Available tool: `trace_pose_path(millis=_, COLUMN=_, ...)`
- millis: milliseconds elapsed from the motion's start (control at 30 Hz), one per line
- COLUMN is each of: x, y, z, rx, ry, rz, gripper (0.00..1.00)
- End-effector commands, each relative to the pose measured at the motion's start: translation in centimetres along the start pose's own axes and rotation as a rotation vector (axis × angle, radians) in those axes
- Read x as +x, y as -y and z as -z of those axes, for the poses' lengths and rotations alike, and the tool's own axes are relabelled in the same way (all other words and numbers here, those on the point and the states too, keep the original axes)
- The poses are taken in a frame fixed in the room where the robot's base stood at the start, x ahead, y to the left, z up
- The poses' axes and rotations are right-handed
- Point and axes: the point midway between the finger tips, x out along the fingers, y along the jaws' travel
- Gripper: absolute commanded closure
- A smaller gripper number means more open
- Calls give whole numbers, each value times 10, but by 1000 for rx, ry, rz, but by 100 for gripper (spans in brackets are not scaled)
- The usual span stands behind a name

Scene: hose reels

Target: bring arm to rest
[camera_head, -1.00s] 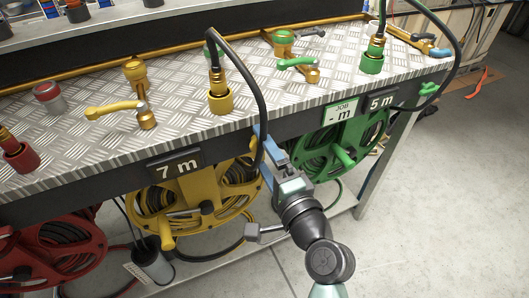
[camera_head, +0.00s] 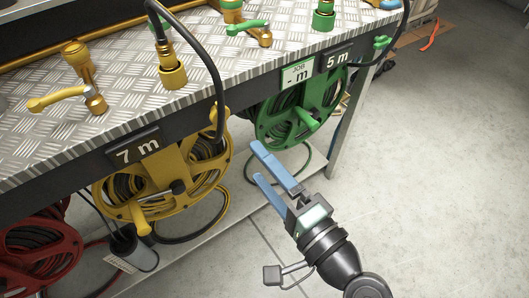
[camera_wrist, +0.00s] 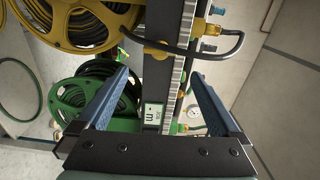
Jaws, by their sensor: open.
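My gripper (camera_head: 262,166) is open and empty, with two blue fingers apart. It is held in front of the bench, over the floor, to the lower left of the green hose reel (camera_head: 300,112). The yellow hose reel (camera_head: 165,190), under the 7 m sign, is left of it. In the wrist view my fingers (camera_wrist: 165,90) spread wide, with the green reel (camera_wrist: 92,92) and the yellow reel (camera_wrist: 85,25) beyond to the left. Nothing is between the fingers.
The bench's tread-plate top (camera_head: 210,85) carries valves and hose ends. A black hose (camera_head: 212,75) arches from the yellow fitting over the front edge. The red reel (camera_head: 40,250) is at lower left. Open concrete floor (camera_head: 430,170) lies to the right.

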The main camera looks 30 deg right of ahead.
Motion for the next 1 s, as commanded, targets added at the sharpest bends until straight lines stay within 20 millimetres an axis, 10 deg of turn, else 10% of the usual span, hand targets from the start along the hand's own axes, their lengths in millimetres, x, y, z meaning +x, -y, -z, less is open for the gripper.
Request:
trace_pose_path(millis=567, x=10, y=10, z=-4, rx=-54, ry=8, rz=10, gripper=0)
trace_pose_path(millis=767, x=66, y=93, z=-34, rx=-455, ry=14, rz=111, gripper=0)
trace_pose_path(millis=1000, x=96, y=258, z=-97, rx=-1055, ry=-177, rz=357, gripper=0)
